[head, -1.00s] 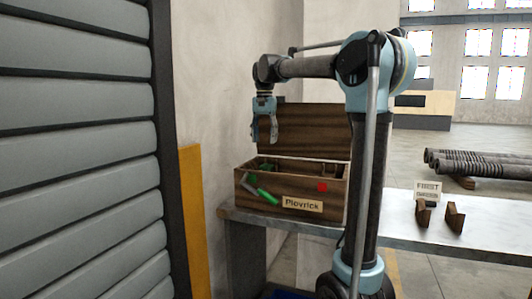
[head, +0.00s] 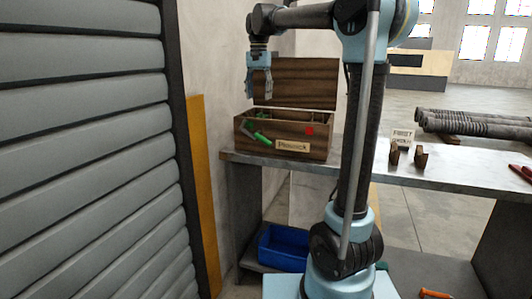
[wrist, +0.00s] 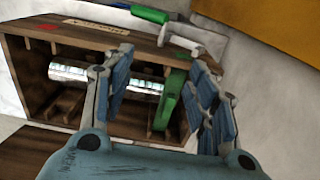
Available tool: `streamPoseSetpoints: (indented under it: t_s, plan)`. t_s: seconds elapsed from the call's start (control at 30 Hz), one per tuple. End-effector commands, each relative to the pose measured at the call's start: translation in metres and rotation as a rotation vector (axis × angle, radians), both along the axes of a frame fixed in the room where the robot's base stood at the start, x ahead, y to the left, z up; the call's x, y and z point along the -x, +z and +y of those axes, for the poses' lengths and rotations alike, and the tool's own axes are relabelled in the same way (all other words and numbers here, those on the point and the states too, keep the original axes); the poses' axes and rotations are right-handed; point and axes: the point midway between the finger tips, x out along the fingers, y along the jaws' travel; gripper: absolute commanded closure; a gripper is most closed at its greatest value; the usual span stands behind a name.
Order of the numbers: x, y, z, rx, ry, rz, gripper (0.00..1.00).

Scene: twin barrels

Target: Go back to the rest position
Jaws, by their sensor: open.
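My gripper (head: 259,85) hangs fingers-down above the wooden box, in front of its raised lid (head: 295,82) in the head view. In the wrist view my gripper (wrist: 160,85) has its two blue-padded fingers spread apart with nothing held between them. The open wooden box (head: 315,150) stands on the grey bench and carries a name plate and a red square on its front. In the wrist view the box interior shows a shiny metal cylinder (wrist: 68,70) and a green part (wrist: 172,100) lying below my fingers. A green-handled piece (head: 262,139) is at the box's front.
The bench (head: 390,170) holds two small dark wooden blocks (head: 420,157) and a small sign (head: 402,138). A blue bin (head: 283,247) is beneath the bench. A grey slatted shutter (head: 90,150) and yellow post (head: 204,190) stand left. Dark pipes (head: 475,122) lie behind.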

Motion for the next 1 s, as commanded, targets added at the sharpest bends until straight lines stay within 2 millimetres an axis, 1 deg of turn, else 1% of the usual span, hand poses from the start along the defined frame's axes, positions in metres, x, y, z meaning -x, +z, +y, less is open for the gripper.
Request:
streamPoseSetpoints:
  t_s: [0.03, 0.23, 0.37, 0.57, 0.67, 0.77, 1.0]
  plan:
    - [0.000, 0.000, 0.000, 0.000, 0.000, 0.000, 0.47]
    - [0.014, -0.010, -0.018, -0.004, 0.018, -0.008, 0.47]
    - [0.026, -0.016, -0.029, -0.005, 0.031, -0.016, 0.47]
    - [0.047, -0.031, -0.052, -0.009, 0.057, -0.030, 0.47]
    - [0.064, -0.043, -0.069, -0.011, 0.073, -0.039, 0.47]
    - [0.085, -0.060, -0.089, -0.012, 0.096, -0.053, 0.47]
    - [0.140, -0.110, -0.132, -0.011, 0.155, -0.086, 0.47]
